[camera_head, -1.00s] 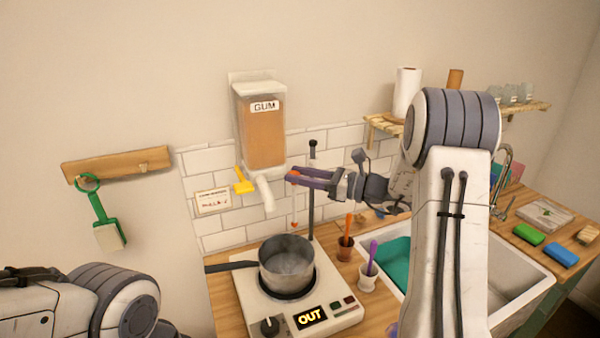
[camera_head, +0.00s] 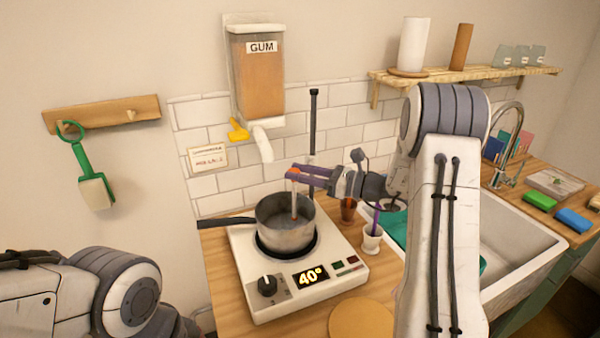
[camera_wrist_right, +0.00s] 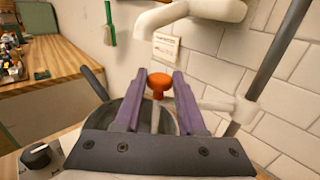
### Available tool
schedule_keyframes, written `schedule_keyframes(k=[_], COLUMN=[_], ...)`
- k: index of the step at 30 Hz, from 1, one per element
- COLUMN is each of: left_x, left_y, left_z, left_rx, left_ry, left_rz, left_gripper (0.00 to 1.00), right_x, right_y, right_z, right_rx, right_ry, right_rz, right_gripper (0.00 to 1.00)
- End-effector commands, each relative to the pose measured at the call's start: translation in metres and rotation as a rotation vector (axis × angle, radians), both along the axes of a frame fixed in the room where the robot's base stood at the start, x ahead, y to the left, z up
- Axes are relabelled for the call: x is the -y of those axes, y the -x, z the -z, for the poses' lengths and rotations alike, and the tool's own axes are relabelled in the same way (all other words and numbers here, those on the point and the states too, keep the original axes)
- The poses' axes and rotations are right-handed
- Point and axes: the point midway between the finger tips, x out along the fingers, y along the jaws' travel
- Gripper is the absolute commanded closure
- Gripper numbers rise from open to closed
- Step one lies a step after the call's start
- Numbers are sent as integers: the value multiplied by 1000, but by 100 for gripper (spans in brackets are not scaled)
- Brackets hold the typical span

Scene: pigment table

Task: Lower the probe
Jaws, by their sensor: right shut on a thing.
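The probe (camera_head: 294,195) is a thin rod with an orange-red top, upright, its lower end inside the grey saucepan (camera_head: 286,235). My right gripper (camera_head: 292,173) is shut on the probe's top, above the pan. In the right wrist view the orange knob (camera_wrist_right: 160,81) sits between the two purple fingers (camera_wrist_right: 160,95), with the pan behind. The pan stands on the white hot plate (camera_head: 258,287), whose display (camera_head: 311,277) reads 40°. A dark upright post (camera_head: 313,130) stands behind the pan. My left gripper is out of view; only part of my left arm shows.
The gum dispenser (camera_head: 257,75) hangs above the pan with its white spout (camera_head: 263,145). A brown pot and a white pot (camera_head: 371,241) stand right of the pan, before the sink (camera_head: 510,252). A round wooden board (camera_head: 361,318) lies in front.

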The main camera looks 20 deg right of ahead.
Motion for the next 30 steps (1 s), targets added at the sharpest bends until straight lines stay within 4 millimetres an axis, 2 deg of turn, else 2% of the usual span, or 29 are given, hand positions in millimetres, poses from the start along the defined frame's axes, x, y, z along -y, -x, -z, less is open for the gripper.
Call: schedule_keyframes(k=[2, 3, 5, 17, 30], left_x=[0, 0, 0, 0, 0], left_y=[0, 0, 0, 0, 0], left_z=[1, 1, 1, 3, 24], left_rx=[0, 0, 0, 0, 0], left_ry=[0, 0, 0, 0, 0], left_rz=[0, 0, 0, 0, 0], left_gripper=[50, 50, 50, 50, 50], right_x=[1, 1, 0, 4, 62], right_y=[1, 1, 1, 4, 58], right_z=[6, 7, 7, 4, 6], right_rx=[-15, -15, -15, -8, -9], right_ry=[3, 3, 3, 2, 2], right_rz=[3, 3, 3, 3, 6], right_gripper=[100, 53, 31, 31, 31])
